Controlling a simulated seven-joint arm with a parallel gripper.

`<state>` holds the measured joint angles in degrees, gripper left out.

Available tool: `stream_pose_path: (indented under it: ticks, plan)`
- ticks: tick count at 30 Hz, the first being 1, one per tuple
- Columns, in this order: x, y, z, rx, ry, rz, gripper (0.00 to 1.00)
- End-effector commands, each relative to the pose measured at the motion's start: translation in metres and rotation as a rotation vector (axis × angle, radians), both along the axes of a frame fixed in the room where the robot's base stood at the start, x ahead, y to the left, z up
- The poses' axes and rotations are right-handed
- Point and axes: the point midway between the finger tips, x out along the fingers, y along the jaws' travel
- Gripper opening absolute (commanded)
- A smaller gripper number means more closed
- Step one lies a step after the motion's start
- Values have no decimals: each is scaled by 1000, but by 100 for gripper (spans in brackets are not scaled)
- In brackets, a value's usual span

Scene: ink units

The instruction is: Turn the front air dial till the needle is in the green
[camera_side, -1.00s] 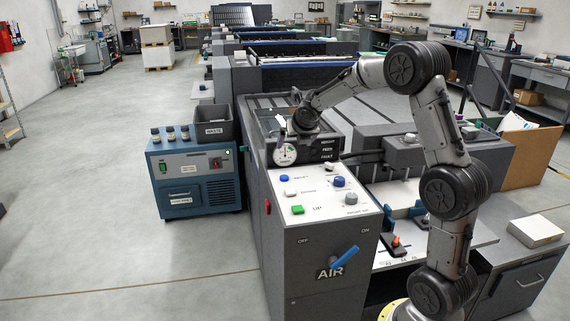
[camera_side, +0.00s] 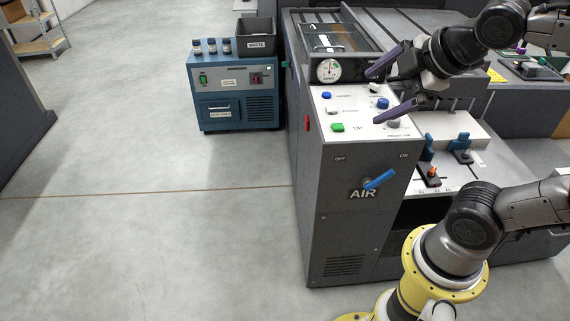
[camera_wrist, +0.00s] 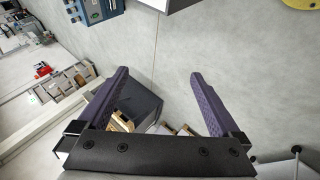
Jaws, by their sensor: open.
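In the side view, a grey knob (camera_side: 393,122) stands at the right front of the white control panel (camera_side: 352,108); its small label seems to read front air. A blue knob (camera_side: 382,103) is behind it. The round white gauge (camera_side: 328,70) stands at the panel's back left. Its needle points roughly upward, but I cannot tell whether it is in the green. My gripper (camera_side: 371,97) is open and empty, its purple fingers in front of the panel's right part in the picture. The wrist view shows the fingers (camera_wrist: 159,73) apart over floor; no knob shows between them.
A blue lever (camera_side: 380,178) marked AIR sits on the cabinet front between OFF and ON, angled toward ON. Several buttons, including a green one (camera_side: 337,127), are on the panel. A blue unit (camera_side: 236,95) with bottles stands to the left. The floor at left is clear.

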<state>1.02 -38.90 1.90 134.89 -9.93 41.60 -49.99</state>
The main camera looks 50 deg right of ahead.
Motion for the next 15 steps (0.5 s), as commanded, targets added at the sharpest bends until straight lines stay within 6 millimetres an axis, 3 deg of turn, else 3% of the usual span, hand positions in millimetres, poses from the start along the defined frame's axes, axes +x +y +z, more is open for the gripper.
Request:
stream_pose_path:
  ticks: [3,6,13,15]
  plan:
    - [-31,14,-24,239,34,-207,100]
    - [-50,22,-43,410,84,-395,100]
    - [-67,30,-60,623,146,-694,100]
    - [-67,30,-61,645,146,-730,89]
